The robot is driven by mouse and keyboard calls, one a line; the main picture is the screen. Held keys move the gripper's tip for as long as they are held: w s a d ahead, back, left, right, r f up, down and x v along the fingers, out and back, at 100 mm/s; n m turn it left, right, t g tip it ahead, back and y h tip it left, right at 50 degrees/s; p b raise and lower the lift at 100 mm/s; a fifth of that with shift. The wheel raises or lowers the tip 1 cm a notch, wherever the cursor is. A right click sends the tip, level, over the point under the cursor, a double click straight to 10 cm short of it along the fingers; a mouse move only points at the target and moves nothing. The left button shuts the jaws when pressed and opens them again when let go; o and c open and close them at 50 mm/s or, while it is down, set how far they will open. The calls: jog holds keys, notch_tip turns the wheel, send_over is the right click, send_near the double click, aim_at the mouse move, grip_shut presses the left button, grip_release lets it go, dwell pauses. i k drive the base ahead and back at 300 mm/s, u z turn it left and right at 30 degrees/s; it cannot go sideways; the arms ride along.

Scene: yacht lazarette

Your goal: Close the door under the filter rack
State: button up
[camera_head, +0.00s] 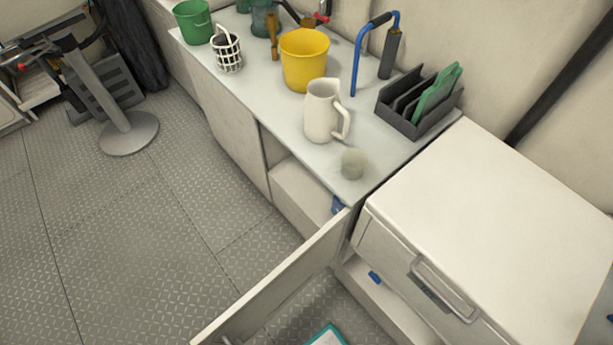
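The filter rack (395,112), dark grey with a green filter (437,93) standing in it, sits at the right end of the counter (262,93). Below that end, a pale door (285,283) stands wide open, reaching out over the floor toward the bottom left from the cabinet's right side. Its free end is near the bottom edge of the picture, where part of a handle (230,341) just shows. The open cabinet compartment (298,194) shows a pale inside and a blue thing (338,205) near the door. My gripper is not in view.
A white pitcher (321,112), a pale cup (353,164) and a yellow bucket (304,60) stand on the counter. A white chest unit (500,220) with a metal handle is at right. A teal-edged thing (326,337) lies low behind the door.

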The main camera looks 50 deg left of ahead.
aim_at(239, 323)
jog(key=u, duration=0.9)
jog(key=k, duration=1)
jog(key=u, duration=0.5)
